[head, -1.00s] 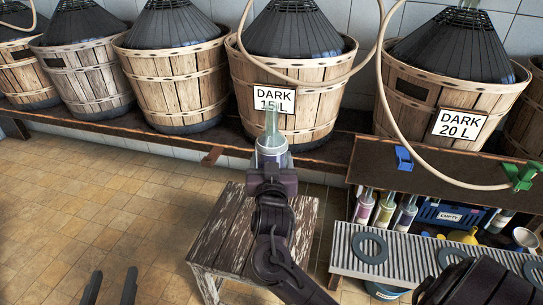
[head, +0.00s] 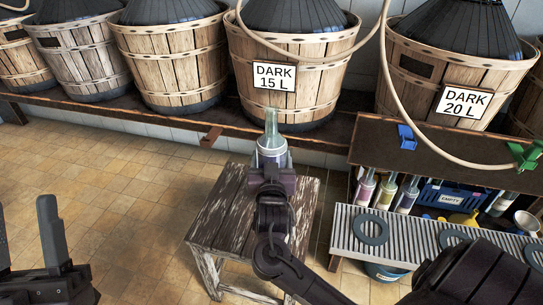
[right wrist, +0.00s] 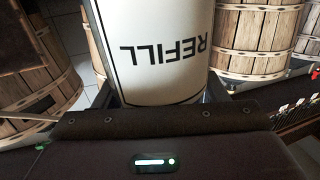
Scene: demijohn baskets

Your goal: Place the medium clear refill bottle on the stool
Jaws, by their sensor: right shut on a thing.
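The clear refill bottle (head: 271,135) has a pale green neck and a white label. My right gripper (head: 271,165) is shut on its body and holds it upright over the far part of the stool. In the right wrist view the bottle's label (right wrist: 155,50) fills the space between the fingers and reads REFILL upside down. The stool (head: 225,215) is worn wood with peeling white paint. The bottle's base is hidden behind my gripper, so I cannot tell if it touches the stool. My left gripper (head: 25,240) is open and empty at the lower left.
A grey ribbed rack (head: 400,235) with rings stands right of the stool. Several bottles and a blue EMPTY crate (head: 450,194) sit behind it. The left floor is clear.

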